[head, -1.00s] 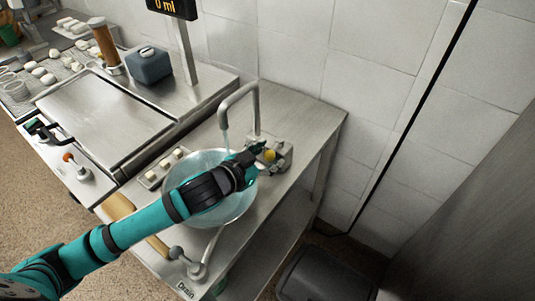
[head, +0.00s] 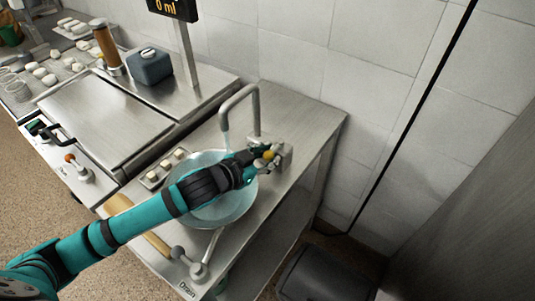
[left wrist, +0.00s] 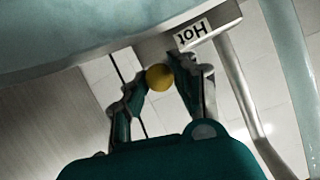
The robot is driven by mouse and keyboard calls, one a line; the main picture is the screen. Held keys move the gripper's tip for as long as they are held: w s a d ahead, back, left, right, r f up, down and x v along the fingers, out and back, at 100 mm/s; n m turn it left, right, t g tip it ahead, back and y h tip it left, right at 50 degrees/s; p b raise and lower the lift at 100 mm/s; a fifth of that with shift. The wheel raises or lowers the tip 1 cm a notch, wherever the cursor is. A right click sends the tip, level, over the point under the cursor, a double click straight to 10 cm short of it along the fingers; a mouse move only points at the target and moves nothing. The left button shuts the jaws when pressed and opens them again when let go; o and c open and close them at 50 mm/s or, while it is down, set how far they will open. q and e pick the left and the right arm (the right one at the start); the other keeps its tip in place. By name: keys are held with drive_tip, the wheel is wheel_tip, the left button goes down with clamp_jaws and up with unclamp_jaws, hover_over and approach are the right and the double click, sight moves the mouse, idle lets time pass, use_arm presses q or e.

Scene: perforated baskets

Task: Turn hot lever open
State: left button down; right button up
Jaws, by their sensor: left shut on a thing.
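The hot lever ends in a yellow ball knob (head: 269,155) at the metal tap block (head: 285,153), right of the sink. In the left wrist view the yellow knob (left wrist: 159,77) sits between the fingertips, under an upside-down "Hot" label (left wrist: 192,33). My left gripper (head: 270,154) reaches across the sink and is shut on the knob; it also shows in the left wrist view (left wrist: 168,79). The lever's stem is mostly hidden. My right gripper is not in view.
The round sink basin (head: 235,212) lies under my left arm. A drain lever (head: 198,270) and a wooden handle (head: 120,206) are in front. A fryer lid (head: 105,115) and a blue-grey container (head: 150,67) stand left. A tiled wall is behind.

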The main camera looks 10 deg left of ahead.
use_arm(q)
drive_tip(key=shift+a+m+h, duration=0.2)
drive_tip(key=shift+m+h, duration=0.1)
drive_tip(key=c, duration=1)
unclamp_jaws()
drive_tip(key=shift+c, duration=0.2)
drive_tip(key=v, duration=1.2)
drive_tip(key=shift+r, duration=0.25)
drive_tip(key=shift+w, duration=0.15)
